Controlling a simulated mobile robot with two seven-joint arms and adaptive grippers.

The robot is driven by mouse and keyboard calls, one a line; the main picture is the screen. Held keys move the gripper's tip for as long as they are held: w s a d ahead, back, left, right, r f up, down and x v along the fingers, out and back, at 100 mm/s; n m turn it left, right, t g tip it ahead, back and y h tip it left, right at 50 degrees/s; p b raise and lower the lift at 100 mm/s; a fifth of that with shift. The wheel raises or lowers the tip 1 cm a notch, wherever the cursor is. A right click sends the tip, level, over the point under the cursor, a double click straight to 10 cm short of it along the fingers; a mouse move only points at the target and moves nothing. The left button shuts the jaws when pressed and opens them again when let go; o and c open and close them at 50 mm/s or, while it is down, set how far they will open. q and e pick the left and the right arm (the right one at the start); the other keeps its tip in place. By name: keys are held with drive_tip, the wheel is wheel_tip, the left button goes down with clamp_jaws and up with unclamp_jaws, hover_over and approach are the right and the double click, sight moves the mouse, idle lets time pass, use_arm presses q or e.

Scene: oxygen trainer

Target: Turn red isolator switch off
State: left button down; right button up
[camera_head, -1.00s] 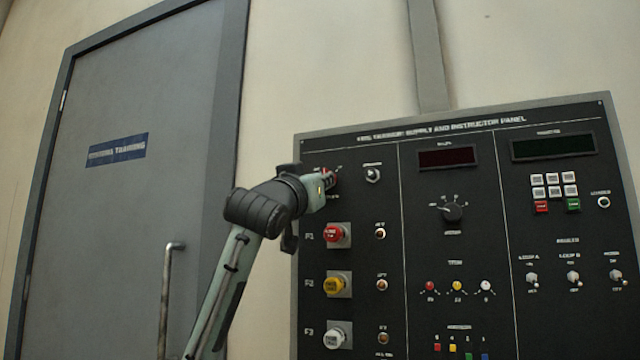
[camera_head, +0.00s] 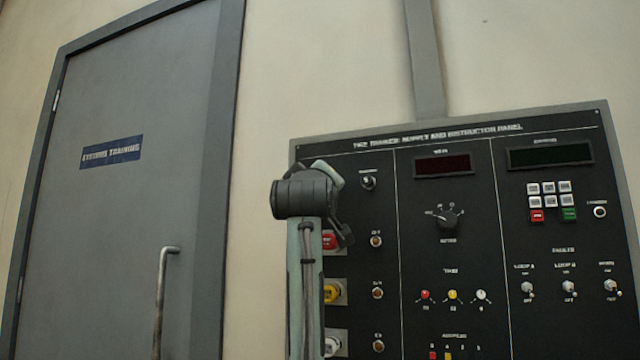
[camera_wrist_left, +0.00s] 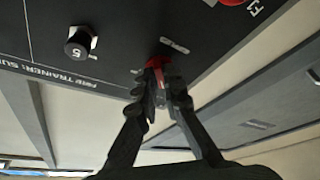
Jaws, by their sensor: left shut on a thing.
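The red isolator switch (camera_wrist_left: 157,62) shows at the panel in the left wrist view, between the fingertips of my left gripper (camera_wrist_left: 163,84). The fingers are shut on it and cover most of its body. In the head view my left wrist and forearm stand in front of the panel's upper left corner. They hide the switch and the fingertips there. My right gripper is in neither view.
The black instructor panel (camera_head: 470,230) carries several knobs, toggles and buttons. A red push button (camera_head: 330,241) and a yellow one (camera_head: 331,293) sit close beside my forearm. A grey door (camera_head: 130,220) with a handle (camera_head: 162,290) stands left.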

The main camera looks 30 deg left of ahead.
use_arm(q)
drive_tip(key=shift+n, duration=0.3)
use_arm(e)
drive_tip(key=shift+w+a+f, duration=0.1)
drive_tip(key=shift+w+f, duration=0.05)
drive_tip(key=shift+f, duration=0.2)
use_arm(q)
drive_tip(key=c, duration=1.6)
unclamp_jaws()
drive_tip(key=shift+c, duration=0.2)
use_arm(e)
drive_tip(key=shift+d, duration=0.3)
use_arm(q)
drive_tip(key=shift+s+d, duration=0.15)
drive_tip(key=v, duration=1.1)
drive_tip(key=shift+s+d, duration=0.15)
drive_tip(key=shift+d, duration=0.1)
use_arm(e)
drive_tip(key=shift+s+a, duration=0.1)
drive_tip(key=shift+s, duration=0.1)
